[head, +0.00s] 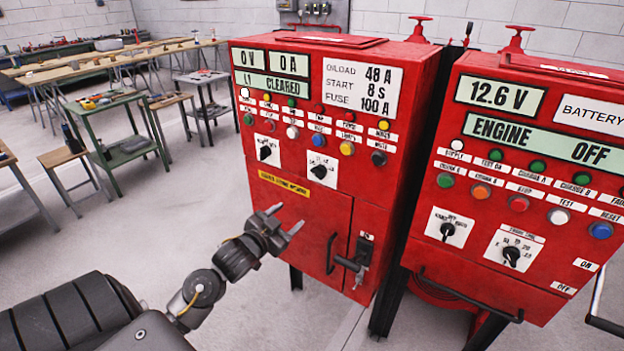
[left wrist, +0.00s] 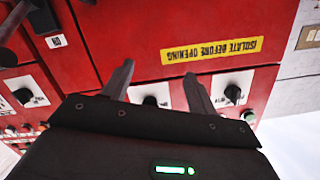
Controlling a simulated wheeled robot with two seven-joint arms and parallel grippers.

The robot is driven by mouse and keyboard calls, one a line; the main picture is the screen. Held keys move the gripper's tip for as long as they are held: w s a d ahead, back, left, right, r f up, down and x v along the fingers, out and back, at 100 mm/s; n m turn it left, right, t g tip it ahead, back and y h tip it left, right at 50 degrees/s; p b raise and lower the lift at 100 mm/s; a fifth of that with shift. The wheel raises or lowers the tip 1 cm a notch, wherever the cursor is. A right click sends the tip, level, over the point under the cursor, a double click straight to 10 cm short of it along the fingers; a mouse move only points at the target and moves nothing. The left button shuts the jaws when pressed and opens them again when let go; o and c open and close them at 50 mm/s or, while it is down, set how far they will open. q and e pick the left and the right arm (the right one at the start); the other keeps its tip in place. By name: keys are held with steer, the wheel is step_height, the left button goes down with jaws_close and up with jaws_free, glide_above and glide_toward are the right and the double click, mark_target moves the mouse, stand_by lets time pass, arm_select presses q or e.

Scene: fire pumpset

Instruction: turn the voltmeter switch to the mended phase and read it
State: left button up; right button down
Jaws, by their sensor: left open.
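Two black rotary switches sit on white plates: a left one (head: 264,151) and a right one (head: 319,171). Their small labels are unreadable, so I cannot tell which is the voltmeter switch. My left gripper (head: 287,218) is open and empty, below the switches and in front of the lower door. In the left wrist view the picture is inverted. The right switch (left wrist: 150,101) shows between the open fingers (left wrist: 159,69), partly hidden, and the left switch (left wrist: 232,94) shows beyond them.
A second red cabinet (head: 500,200) reads 12.6 V and "ENGINE OFF". Workbenches (head: 115,125) stand behind left.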

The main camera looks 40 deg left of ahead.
arm_select(q)
steer(key=m+t, duration=0.1)
steer(key=t, duration=0.1)
glide_toward(316, 174)
steer(key=s, duration=0.3)
steer(key=shift+h, duration=0.3)
steer(key=w, duration=0.3)
steer(key=w+p, duration=0.1)
steer(key=w, duration=0.3)
steer(key=w+a+p, duration=0.1)
steer(key=w, duration=0.3)
steer(key=shift+w+r, duration=0.1)
steer(key=shift+r, duration=0.05)
steer(key=c, duration=1)
